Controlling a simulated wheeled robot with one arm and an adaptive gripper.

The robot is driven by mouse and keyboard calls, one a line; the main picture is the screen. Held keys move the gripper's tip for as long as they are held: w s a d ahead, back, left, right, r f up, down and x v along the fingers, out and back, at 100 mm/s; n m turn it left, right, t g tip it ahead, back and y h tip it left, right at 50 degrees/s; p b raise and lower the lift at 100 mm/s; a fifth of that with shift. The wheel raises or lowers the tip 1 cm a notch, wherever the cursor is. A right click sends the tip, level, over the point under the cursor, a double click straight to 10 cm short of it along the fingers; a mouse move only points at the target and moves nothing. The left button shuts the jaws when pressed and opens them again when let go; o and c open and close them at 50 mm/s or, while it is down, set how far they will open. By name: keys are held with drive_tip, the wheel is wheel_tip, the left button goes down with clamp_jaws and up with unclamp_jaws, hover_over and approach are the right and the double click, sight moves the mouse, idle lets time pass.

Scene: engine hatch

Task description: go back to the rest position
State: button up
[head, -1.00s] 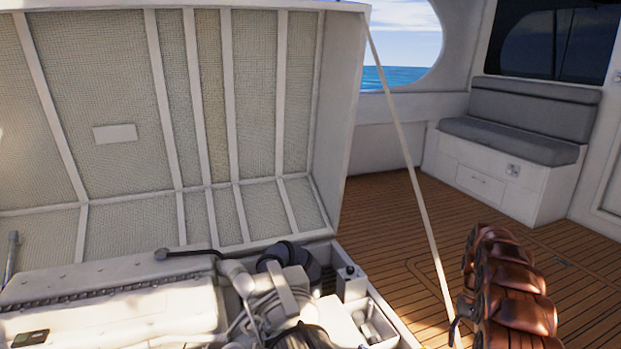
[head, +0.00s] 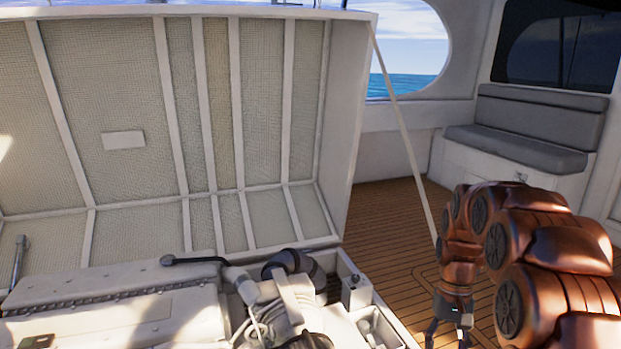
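My copper-coloured arm rises at the lower right of the head view and bends over, with its end hanging down. My gripper (head: 450,335) is at the bottom edge, to the right of the open engine hatch. Its dark fingers point down and are partly cut off by the frame edge. Two fingers show apart, with nothing visible between them. The fingertips are out of view.
The raised hatch lid (head: 190,110) stands open on the left, with a pale stay rod (head: 402,130) running down to the right. The engine (head: 130,315) lies below. A grey bench seat (head: 530,120) stands at the back right. The wooden deck (head: 390,215) between is clear.

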drive_tip(key=s+a+r+n, duration=0.1)
drive_tip(key=s+a, duration=0.2)
drive_tip(key=s, duration=0.6)
drive_tip(key=s+a+r, duration=0.1)
drive_tip(key=s+a, duration=0.2)
drive_tip(key=s, duration=0.6)
drive_tip(key=s+a+r+n, duration=0.1)
drive_tip(key=s+a, duration=0.3)
drive_tip(key=s, duration=0.5)
wheel_tip(320, 180, up, 25)
drive_tip(key=s+t+p, duration=0.1)
drive_tip(key=p, duration=2.3)
drive_tip(key=shift+s+d+r+t+h, duration=0.15)
drive_tip(key=shift+s+d+t+h, duration=0.15)
drive_tip(key=shift+h, duration=0.1)
